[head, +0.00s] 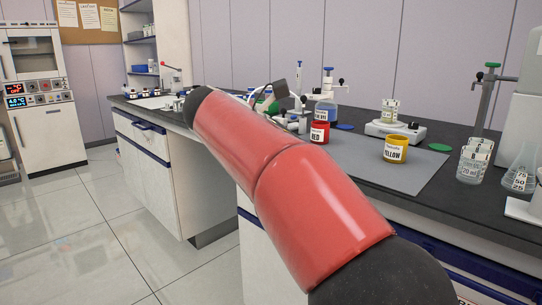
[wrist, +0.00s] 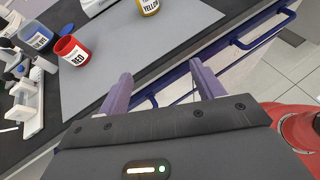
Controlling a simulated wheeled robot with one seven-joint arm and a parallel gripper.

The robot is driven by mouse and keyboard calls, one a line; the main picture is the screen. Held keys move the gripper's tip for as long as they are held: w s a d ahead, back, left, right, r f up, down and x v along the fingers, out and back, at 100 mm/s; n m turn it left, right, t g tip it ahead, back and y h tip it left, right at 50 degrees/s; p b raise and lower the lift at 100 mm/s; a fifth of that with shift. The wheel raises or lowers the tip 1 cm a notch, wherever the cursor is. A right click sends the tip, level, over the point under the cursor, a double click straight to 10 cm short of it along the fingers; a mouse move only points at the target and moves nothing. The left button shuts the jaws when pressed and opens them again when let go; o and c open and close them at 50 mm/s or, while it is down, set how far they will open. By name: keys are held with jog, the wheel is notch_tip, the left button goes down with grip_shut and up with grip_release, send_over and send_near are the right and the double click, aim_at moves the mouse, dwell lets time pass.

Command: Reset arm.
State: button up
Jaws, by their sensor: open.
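My gripper (wrist: 160,82) is open and empty in the wrist view. Its two purple fingers stand apart near the front edge of the bench, in front of the grey mat (wrist: 140,50). My red arm stretches across the middle of the head view and hides part of the bench. I cannot clearly make out the gripper in the head view.
A red jar (head: 320,132) and a yellow jar (head: 396,149) stand on the mat. Beakers (head: 474,162) and a flask (head: 520,170) stand right. Floor at left is clear.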

jog(key=s+d+f+m+g+y, duration=0.1)
jog(key=s+d+f+m+y, duration=0.5)
jog(key=s+d+f+m, duration=0.3)
jog(key=s+f+m+t+y, duration=0.1)
jog(key=s+f+m+y, duration=0.4)
jog(key=s+f+m, duration=0.7)
jog(key=s+f, duration=0.3)
jog(key=shift+s+a+f+m+t+y, duration=0.25)
jog(key=shift+s+f+m+t+y, duration=0.05)
jog(key=shift+m+y, duration=0.1)
